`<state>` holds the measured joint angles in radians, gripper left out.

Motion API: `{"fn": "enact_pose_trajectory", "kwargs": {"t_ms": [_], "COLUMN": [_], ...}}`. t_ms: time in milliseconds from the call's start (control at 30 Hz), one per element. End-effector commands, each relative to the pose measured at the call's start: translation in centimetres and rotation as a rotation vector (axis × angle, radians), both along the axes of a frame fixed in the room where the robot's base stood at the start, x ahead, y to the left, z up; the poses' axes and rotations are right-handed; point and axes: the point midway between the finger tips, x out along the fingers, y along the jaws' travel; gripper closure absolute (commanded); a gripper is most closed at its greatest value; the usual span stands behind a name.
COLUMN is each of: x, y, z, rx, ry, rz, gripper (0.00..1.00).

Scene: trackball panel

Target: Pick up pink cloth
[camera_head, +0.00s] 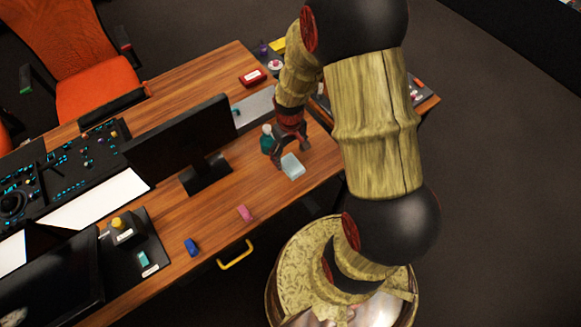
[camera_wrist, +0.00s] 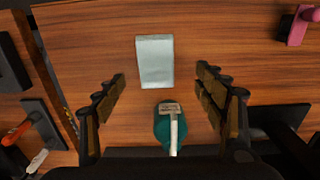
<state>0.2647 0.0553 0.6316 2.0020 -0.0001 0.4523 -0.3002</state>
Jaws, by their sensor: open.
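A small pink object (camera_head: 245,213), the only thing matching the pink cloth, lies on the wooden desk (camera_head: 222,182) near its front edge, right of a blue item. Its texture is too small to tell as cloth. My gripper (camera_head: 290,153) is open and empty, over the desk's right part, well away from the pink object. In the wrist view its fingers (camera_wrist: 158,82) stand apart, with a pale blue flat piece (camera_wrist: 155,62) just beyond them.
A teal bottle (camera_head: 267,141) stands close beside my gripper and also shows between the fingers in the wrist view (camera_wrist: 165,128). A black monitor (camera_head: 178,140) stands left of it. A blue item (camera_head: 191,246) lies near the front edge. Bare wood surrounds the pink object.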

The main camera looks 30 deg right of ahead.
Motion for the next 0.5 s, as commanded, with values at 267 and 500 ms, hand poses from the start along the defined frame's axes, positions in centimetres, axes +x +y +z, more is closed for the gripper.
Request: {"fn": "enact_pose_trajectory", "kwargs": {"t_ms": [267, 500], "x": [-0.1, -0.2], "y": [-0.4, -0.7], "z": [-2.6, -5.9], "rx": [0.001, 0.001], "ry": [0.002, 0.002], "rz": [-0.002, -0.001], "gripper": [0.30, 0.30]}}
